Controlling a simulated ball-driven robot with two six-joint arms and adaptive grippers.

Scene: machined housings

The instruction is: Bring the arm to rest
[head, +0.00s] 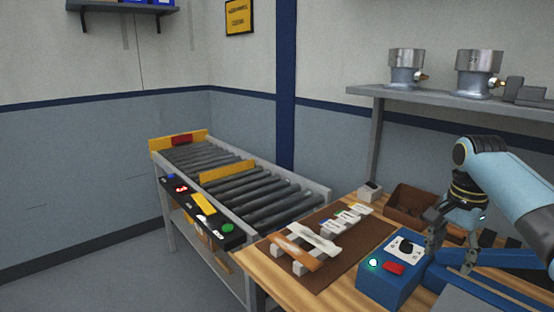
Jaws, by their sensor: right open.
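My right arm comes in from the right edge in the head view. Its right gripper (432,232) points down and is open, with nothing seen between its fingers. It hangs beside the right edge of the blue control box (388,284) and in front of the brown bin; whether it touches either cannot be told. My left gripper is not in view.
A wooden bench (343,295) carries a brown mat (345,255) with several light parts and an orange-handled tool. A brown bin (408,200) stands behind. A roller conveyor (262,200) runs at left. Metal housings (405,68) sit on a shelf (440,98) above.

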